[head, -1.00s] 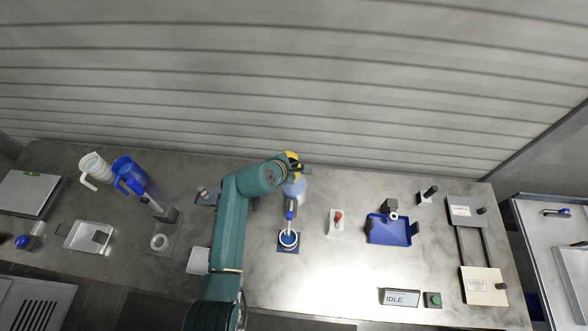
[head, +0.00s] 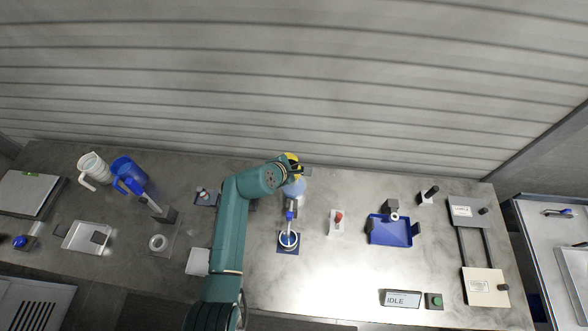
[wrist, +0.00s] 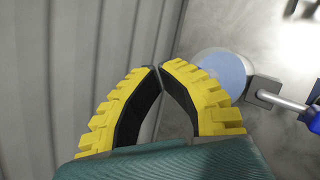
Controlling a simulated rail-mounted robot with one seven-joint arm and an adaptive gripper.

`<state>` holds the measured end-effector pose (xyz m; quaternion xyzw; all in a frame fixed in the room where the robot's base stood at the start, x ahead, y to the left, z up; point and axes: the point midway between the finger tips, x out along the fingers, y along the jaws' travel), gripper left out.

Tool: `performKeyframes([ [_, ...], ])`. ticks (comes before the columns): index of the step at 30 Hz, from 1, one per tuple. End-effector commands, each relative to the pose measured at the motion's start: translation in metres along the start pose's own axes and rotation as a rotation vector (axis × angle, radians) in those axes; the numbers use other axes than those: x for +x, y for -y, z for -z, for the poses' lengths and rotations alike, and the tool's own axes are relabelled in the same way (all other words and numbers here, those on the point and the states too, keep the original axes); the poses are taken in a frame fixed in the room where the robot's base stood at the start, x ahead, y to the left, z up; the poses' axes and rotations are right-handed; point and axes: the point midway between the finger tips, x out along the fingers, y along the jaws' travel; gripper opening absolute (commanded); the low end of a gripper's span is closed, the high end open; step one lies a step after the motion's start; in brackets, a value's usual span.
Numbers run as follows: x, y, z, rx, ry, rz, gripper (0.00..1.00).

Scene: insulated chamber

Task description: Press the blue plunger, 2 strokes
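A pale blue round body (head: 295,187) stands at the back middle of the bench, partly hidden by my arm; I cannot tell whether it is the plunger itself. It shows in the wrist view as a pale blue disc (wrist: 222,68). In front of it, a metal arm with a dark blue part (head: 290,215) reaches over a blue-and-white ring (head: 288,239). My gripper (head: 304,170), with yellow-backed black fingers, is at the far side of the pale blue body. In the wrist view my gripper (wrist: 159,67) has its fingertips together with nothing between them, beside the disc; contact is unclear.
A red-topped white block (head: 337,220) and a blue tray (head: 388,231) stand to the right. A white jug (head: 93,168) and a blue jug (head: 127,173) stand at the left. The ribbed wall (head: 300,90) rises close behind my gripper.

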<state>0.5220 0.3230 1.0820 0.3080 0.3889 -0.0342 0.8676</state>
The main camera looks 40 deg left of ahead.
Motion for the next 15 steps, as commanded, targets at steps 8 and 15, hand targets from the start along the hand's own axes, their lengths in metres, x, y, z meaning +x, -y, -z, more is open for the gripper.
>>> performKeyframes([
  [8,0.0034,0.0035,0.0032,0.0,-0.002,0.003,0.0],
  [15,0.0054,0.0051,0.0048,0.0,-0.002,0.003,0.0],
])
